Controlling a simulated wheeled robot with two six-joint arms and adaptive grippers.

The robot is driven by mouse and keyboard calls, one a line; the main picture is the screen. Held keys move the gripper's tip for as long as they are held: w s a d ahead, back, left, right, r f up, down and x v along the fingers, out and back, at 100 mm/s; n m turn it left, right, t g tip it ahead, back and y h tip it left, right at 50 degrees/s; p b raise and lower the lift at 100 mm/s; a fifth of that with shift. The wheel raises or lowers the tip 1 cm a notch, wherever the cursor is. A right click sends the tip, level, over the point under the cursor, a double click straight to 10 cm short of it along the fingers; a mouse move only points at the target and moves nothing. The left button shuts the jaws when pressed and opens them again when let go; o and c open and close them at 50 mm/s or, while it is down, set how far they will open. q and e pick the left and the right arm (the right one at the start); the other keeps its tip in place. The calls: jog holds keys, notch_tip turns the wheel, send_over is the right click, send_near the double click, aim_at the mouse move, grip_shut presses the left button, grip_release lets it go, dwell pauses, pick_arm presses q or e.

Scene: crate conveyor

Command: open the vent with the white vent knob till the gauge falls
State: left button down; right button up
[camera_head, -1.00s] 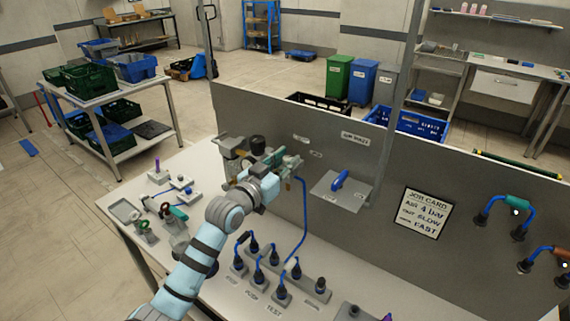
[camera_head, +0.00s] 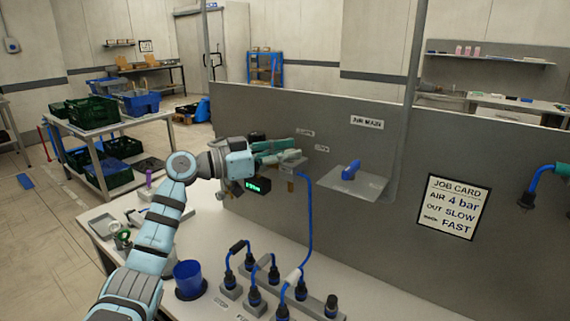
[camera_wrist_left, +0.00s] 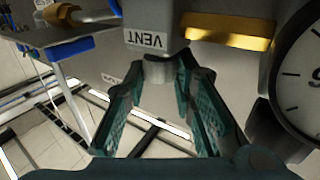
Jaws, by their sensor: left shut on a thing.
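My left gripper (camera_head: 298,154) is at the valve assembly in front of the grey panel, left of the AIR MAIN label. In the left wrist view its teal fingers (camera_wrist_left: 165,72) are closed around the pale vent knob (camera_wrist_left: 163,68), just below the VENT label (camera_wrist_left: 152,40). Most of the knob is hidden between the fingertips. A round white gauge (camera_wrist_left: 304,75) is cut off at the right edge of that view, and its needle cannot be read. My right gripper is out of view.
A blue hose (camera_head: 309,225) runs down from the valve assembly to several dark connectors on the bench. A blue-handled valve (camera_head: 351,169) sits right of the gripper. A blue cup (camera_head: 188,278) stands beside my arm.

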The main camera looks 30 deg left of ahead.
pick_arm(q)
jog(key=shift+f, duration=0.1)
dwell(0.3)
jog(key=c, duration=1.3)
grip_release()
jog(key=v, duration=1.2)
jog(key=shift+w+a, duration=0.1)
jog(key=shift+a, duration=0.05)
